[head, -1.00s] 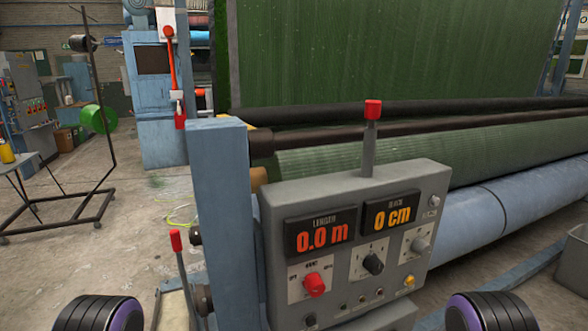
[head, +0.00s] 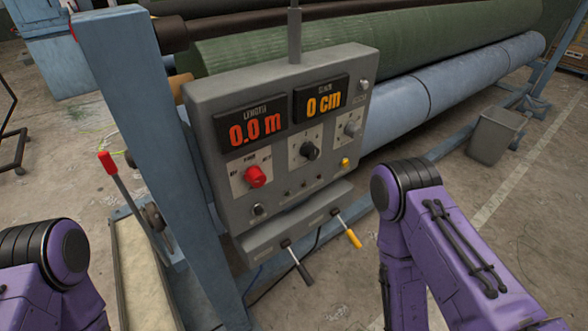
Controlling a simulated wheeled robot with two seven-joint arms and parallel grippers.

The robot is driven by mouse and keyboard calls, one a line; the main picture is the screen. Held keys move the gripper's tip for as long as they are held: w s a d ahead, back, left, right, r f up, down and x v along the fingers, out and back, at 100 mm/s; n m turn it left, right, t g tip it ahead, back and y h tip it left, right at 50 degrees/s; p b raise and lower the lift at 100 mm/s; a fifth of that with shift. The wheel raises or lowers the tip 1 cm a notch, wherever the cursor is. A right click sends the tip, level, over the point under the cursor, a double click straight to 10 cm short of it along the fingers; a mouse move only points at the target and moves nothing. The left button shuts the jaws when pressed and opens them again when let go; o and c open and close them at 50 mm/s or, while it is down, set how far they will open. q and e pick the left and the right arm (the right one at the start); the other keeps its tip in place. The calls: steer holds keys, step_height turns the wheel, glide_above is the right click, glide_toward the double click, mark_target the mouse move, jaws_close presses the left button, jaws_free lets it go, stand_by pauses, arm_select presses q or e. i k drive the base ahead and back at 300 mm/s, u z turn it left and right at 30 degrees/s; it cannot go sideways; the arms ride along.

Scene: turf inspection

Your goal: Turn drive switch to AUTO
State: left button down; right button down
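The grey control panel (head: 285,150) stands near the middle, tilted in view, on a blue post. A red rotary knob (head: 256,176) sits at its lower left under the red LENGTH display (head: 250,128), with small labels above it too small to read surely. A black knob (head: 309,151) and a grey knob (head: 352,128) sit to its right. I cannot tell from the labels which knob is the drive switch. My two purple arms show at the lower left and lower right, apart from the panel. Neither gripper is in view.
A red-handled lever (head: 108,164) stands left of the blue post (head: 150,160). A black-handled lever (head: 298,264) and a yellow-handled lever (head: 349,234) stick out below the panel. A grey bin (head: 493,136) stands on open floor at right.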

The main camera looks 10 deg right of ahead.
mark_target(255, 175)
steer(key=k, duration=1.05)
steer(key=z, duration=0.75)
steer(key=i, duration=0.85)
steer(key=u, duration=0.35)
